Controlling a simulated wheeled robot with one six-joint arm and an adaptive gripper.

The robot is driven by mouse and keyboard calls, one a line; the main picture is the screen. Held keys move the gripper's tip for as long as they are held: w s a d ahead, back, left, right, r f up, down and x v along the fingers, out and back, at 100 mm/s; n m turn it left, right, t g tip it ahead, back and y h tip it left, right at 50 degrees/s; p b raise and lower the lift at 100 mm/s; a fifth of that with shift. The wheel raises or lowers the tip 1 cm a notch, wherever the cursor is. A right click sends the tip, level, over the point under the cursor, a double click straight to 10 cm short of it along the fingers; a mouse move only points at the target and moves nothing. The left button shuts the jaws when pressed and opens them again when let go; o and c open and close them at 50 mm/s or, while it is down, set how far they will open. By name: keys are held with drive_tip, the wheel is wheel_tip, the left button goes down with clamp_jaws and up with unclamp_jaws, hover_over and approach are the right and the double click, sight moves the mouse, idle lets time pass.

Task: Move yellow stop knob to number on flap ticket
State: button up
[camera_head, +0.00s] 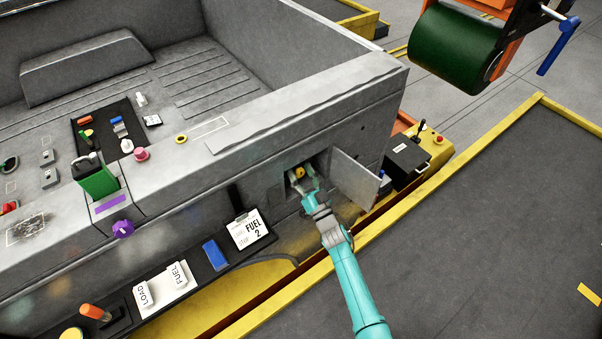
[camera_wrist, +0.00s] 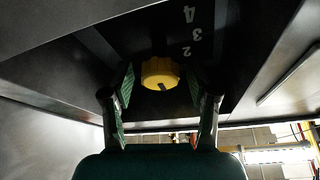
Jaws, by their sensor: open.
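The yellow stop knob (camera_head: 299,172) is inside a small recess in the grey side wall. In the wrist view the knob (camera_wrist: 160,73) shows a dark mark on its lower right face. Numbers (camera_wrist: 191,33) lie above and right of it, upside down; I read 4, 3 and 2. My gripper (camera_head: 304,182) reaches into the recess. In the wrist view my gripper (camera_wrist: 160,85) is open, one finger on each side of the knob; I cannot tell whether they touch it. The ticket (camera_head: 249,229) on the clipboard reads "FUEL 2", with a smaller, partly unclear line.
The recess's open flap door (camera_head: 356,180) stands right of my gripper. A purple knob (camera_head: 123,229), a blue block (camera_head: 215,255) and "LOAD" and "FUEL" cards (camera_head: 163,286) are at left. A yellow-edged platform (camera_head: 500,220) lies at right.

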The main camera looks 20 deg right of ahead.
clamp_jaws()
drive_tip(key=shift+n, duration=0.4)
drive_tip(key=n+g+y, duration=0.1)
drive_tip(key=n+y, duration=0.2)
drive_tip(key=n, duration=0.2)
drive_tip(key=shift+n+g+y, duration=0.3)
drive_tip(key=shift+n+y, duration=0.3)
drive_tip(key=shift+n, duration=0.8)
drive_tip(key=shift+n+g+y, duration=0.3)
drive_tip(key=shift+n+y, duration=0.3)
drive_tip(key=shift+n, duration=0.8)
drive_tip(key=shift+a, duration=0.1)
